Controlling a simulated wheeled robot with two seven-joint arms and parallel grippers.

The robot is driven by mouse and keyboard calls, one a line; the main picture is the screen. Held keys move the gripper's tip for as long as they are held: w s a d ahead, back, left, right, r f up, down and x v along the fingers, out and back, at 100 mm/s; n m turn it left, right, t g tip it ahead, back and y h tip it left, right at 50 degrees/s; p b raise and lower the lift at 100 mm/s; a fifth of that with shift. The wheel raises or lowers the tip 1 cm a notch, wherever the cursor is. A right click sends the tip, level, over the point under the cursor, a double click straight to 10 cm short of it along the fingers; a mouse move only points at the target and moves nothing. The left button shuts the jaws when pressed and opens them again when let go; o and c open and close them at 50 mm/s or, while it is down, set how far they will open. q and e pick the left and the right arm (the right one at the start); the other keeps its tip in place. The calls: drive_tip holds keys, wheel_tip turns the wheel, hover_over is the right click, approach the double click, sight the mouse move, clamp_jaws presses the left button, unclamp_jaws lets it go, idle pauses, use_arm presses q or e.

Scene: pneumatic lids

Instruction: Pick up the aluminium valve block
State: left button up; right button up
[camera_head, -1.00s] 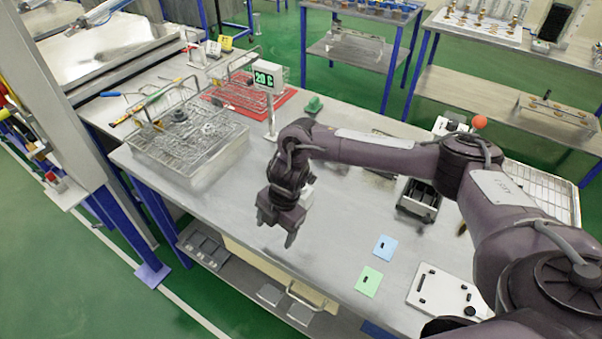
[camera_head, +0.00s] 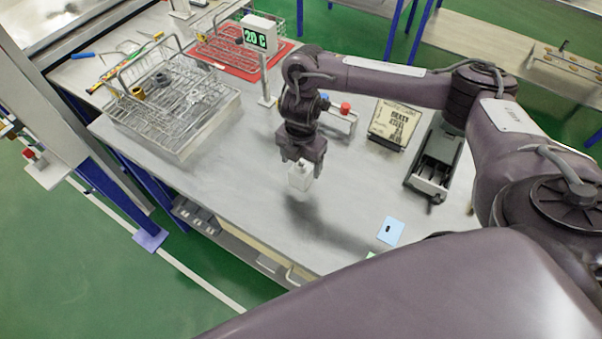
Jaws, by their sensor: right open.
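A small pale block (camera_head: 300,177), which looks like the aluminium valve block, is at the fingertips of my right gripper (camera_head: 301,167), above the middle of the grey workbench (camera_head: 245,195). My right gripper points down and is open, with its fingers around or just in front of the block's top. Whether the fingers touch it, and whether the block rests on the bench, I cannot tell. The fingers hide part of its upper end. My left gripper is not in view.
A wire basket (camera_head: 200,130) with metal parts stands left. A 20 C display (camera_head: 261,38) stands behind. A fitting with red and blue knobs (camera_head: 340,117), a labelled box (camera_head: 394,124) and a grey device (camera_head: 436,160) lie right. A blue card (camera_head: 391,231) lies in front.

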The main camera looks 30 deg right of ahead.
wheel_tip(320, 180, down, 2)
drive_tip(key=shift+w+f, duration=0.1)
drive_tip(key=shift+f, duration=0.1)
drive_tip(key=shift+f+p, duration=0.3)
drive_tip(key=shift+f, duration=0.15)
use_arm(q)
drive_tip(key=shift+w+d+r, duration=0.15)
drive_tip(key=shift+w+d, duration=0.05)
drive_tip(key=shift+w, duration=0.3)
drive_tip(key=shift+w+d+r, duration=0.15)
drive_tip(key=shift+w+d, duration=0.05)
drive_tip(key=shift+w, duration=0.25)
use_arm(e)
drive_tip(key=c, duration=0.4)
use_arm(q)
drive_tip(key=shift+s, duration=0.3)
use_arm(e)
drive_tip(key=c, duration=1.1)
